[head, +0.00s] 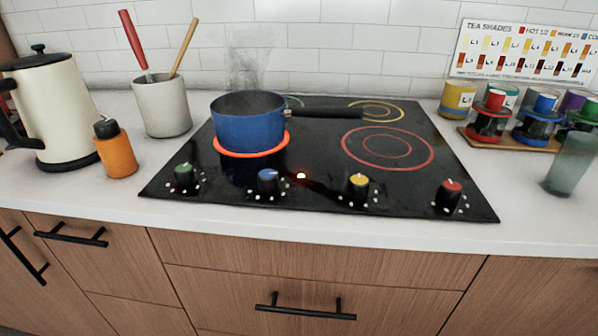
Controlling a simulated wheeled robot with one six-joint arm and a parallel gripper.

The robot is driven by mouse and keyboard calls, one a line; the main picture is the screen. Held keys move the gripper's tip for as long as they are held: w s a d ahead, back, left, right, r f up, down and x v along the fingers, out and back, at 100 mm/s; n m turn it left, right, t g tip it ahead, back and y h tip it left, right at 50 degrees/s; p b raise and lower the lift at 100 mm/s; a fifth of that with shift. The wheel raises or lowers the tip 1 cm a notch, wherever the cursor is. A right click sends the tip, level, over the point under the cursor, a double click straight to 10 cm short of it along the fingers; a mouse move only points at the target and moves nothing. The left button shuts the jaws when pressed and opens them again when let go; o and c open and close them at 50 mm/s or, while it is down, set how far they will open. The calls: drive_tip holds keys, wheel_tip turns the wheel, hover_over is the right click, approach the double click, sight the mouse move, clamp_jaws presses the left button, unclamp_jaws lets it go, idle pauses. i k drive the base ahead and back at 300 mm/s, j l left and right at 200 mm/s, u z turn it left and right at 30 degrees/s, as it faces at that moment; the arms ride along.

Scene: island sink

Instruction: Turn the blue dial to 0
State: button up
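The blue-topped dial (268,180) stands on the front strip of the black cooktop (320,140), second from the left. White dots ring its base; its exact setting is too small to read. A small orange-red light (301,176) glows just to its right. A blue pot (248,125) with a black handle pointing right sits on a burner with a glowing red-orange ring (228,153), and steam rises from it. My gripper is not in view.
Green (184,174), yellow (359,184) and red (450,193) dials share the strip. A kettle (45,105), orange bottle (116,155) and utensil crock (162,108) stand left. Jars on a wooden tray (480,137) and a glass (569,165) stand right. The front counter edge is clear.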

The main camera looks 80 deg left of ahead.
sight(268, 178)
drive_tip(key=u, duration=2.35)
